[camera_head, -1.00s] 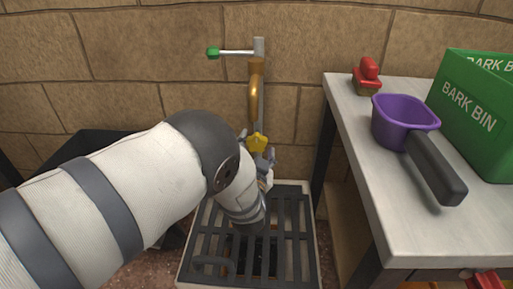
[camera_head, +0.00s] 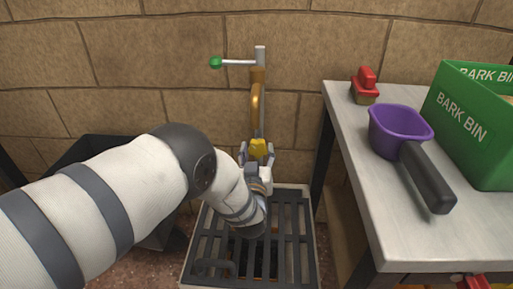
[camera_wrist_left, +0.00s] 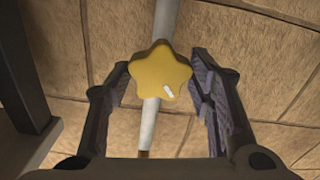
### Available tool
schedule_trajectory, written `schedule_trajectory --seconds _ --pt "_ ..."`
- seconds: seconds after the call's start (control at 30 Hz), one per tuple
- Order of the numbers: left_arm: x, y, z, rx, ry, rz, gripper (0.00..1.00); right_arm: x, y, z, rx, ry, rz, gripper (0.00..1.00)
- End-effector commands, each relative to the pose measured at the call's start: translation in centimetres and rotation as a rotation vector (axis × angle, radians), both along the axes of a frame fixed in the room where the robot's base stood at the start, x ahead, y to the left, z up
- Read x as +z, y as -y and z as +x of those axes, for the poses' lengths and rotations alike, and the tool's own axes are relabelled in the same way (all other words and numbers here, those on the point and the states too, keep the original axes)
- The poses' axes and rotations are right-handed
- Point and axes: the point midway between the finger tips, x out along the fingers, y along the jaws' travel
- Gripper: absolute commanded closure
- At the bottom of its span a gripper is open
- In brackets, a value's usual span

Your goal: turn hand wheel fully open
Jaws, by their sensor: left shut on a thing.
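The hand wheel (camera_head: 258,148) is a yellow, star-shaped knob on a thin grey pipe by the stone wall. In the left wrist view the hand wheel (camera_wrist_left: 160,73) sits between my finger pads, with a short white mark at its lower right. My left gripper (camera_head: 257,151) reaches it from the front and is shut on it, one finger on each side. The fingers also show in the left wrist view (camera_wrist_left: 163,64). My right gripper is not in view.
A brass pipe (camera_head: 257,100) and a green-tipped lever (camera_head: 237,62) are above the wheel. A dark floor grate (camera_head: 292,235) lies below. At right, a table (camera_head: 350,139) holds a purple scoop (camera_head: 396,135), a red-handled brush (camera_head: 366,84) and a green bark bin (camera_head: 465,125).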

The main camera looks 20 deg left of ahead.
Motion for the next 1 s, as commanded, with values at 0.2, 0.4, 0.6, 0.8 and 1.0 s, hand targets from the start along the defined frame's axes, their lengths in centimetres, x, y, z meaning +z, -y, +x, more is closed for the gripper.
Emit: schedule_trajectory --seconds 0.2,0.4,0.6,0.8,1.0 --pt "0.22 -0.20 -0.02 0.004 0.193 -0.659 0.81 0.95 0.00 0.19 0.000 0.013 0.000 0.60" --pt "0.00 -0.20 -0.01 0.004 0.362 -1.244 0.81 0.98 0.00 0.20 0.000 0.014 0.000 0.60" --pt "0.06 -0.03 0.02 -0.001 0.423 -1.459 0.81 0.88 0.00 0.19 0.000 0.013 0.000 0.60" --pt "0.09 0.03 0.03 -0.002 0.421 -1.455 0.81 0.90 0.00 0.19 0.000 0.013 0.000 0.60" --pt "0.08 0.04 0.03 -0.002 0.420 -1.453 0.33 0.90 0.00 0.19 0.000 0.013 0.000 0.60"
